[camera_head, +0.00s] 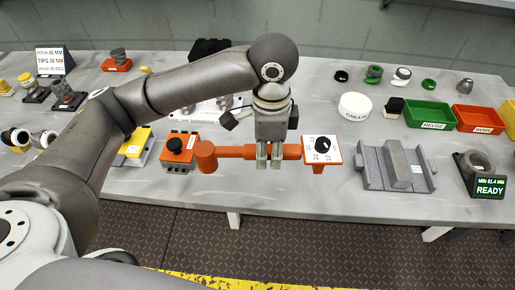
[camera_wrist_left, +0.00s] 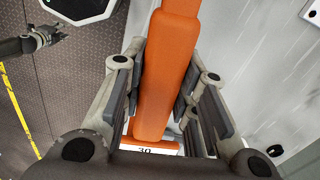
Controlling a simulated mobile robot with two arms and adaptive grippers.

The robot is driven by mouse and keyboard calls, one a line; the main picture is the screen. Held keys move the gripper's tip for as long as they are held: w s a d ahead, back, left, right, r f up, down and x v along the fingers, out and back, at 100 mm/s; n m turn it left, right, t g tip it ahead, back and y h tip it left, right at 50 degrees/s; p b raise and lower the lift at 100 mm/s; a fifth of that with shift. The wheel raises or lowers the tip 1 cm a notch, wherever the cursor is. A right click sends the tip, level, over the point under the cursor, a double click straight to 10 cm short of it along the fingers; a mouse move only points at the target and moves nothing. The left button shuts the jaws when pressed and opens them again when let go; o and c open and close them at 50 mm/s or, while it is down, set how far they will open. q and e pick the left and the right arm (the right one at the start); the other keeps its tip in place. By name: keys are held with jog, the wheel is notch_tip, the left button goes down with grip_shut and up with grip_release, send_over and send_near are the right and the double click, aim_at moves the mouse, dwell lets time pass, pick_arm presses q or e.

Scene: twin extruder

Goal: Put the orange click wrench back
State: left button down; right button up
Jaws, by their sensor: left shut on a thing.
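The orange click wrench (camera_head: 236,152) lies roughly level across the front of the bench in the head view. My left gripper (camera_head: 270,163) points down with its fingers shut around its orange grip. The wrench's thick round end (camera_head: 206,155) is on the left. In the left wrist view, the orange grip (camera_wrist_left: 166,75) runs between the pads of my left gripper (camera_wrist_left: 163,100). An orange block with a white dial face (camera_head: 322,143) is at the wrench's right end; I cannot tell whether they touch. A dark gripper, apparently my right one (camera_wrist_left: 40,40), shows small over the floor.
An orange box with a black knob (camera_head: 178,150) stands left of the wrench. A grey slotted block (camera_head: 398,168) and a READY display (camera_head: 488,187) stand to the right. Green (camera_head: 428,113) and orange (camera_head: 480,119) bins are behind them. The bench's front edge is close.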

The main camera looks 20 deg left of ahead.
pick_arm(q)
jog(key=w+f, duration=0.2)
jog(key=w+a+f, duration=0.1)
jog(key=w+f, duration=0.1)
jog(key=w, duration=0.1)
jog(key=w+a+f, duration=0.1)
jog(key=w+f, duration=0.1)
jog(key=shift+w+a+f+p, duration=0.15)
jog(key=shift+w+f+p, duration=0.15)
jog(key=shift+w, duration=0.1)
jog(key=f+p, duration=0.2)
jog(key=f, duration=0.1)
jog(key=shift+w+a, duration=0.15)
jog(key=shift+w, duration=0.25)
jog(key=shift+f, duration=0.4)
jog(key=c, duration=1.1)
grip_release()
jog(key=shift+f, duration=0.1)
jog(key=shift+c, duration=0.2)
